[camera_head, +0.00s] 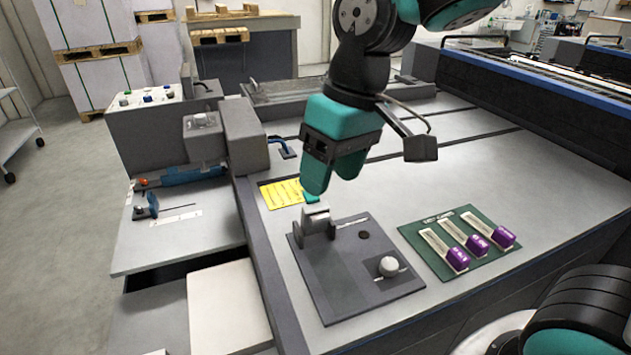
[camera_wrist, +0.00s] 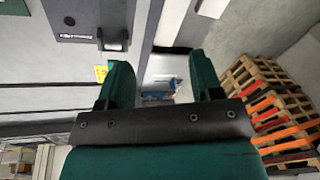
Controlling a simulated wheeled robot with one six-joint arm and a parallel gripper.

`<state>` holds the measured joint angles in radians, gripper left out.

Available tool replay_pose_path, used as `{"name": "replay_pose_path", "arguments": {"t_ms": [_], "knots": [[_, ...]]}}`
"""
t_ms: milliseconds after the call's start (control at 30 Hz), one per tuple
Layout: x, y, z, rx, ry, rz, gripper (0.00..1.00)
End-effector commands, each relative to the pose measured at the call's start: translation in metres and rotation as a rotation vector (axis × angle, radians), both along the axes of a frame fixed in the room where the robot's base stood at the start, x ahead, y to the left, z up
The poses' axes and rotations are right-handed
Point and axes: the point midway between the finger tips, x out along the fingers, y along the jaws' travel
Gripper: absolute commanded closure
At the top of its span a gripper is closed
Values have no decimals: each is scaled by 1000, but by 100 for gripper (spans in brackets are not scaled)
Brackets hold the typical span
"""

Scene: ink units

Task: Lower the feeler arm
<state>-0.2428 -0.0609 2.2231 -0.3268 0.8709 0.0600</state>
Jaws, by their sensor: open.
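A dark grey plate (camera_head: 340,290) lies on the machine's table. A light grey cylinder on a bracket (camera_head: 316,220) stands at its back left corner; a round knob (camera_head: 388,266) is at its front right. I cannot tell for certain which part is the feeler arm. My gripper (camera_head: 332,180) is open and empty, its teal fingers pointing down above and behind the cylinder, apart from it. In the wrist view, the plate (camera_wrist: 75,22) and cylinder (camera_wrist: 114,38) show at upper left, outside the fingers.
A yellow label (camera_head: 281,194) lies behind the plate. A green board (camera_head: 488,258) with purple-handled sliders is to the right. A grey housing (camera_head: 243,140) stands at left, near a small blue lever with a thin rod (camera_head: 152,206). The table behind the green board is clear.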

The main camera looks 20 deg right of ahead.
Motion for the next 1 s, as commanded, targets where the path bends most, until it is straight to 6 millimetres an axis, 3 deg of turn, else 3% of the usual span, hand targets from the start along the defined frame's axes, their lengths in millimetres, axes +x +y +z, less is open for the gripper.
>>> {"name": "replay_pose_path", "arguments": {"t_ms": [33, 200, 300, 400, 667, 1000], "knots": [[36, -5, 2, -39, 12, -61, 40], [130, -26, 3, -144, 45, -264, 40], [166, -34, -1, -181, 62, -355, 40], [188, -39, -4, -202, 73, -414, 40], [199, -40, -26, -214, 81, -447, 40], [198, -39, -102, -215, 83, -443, 40]]}}
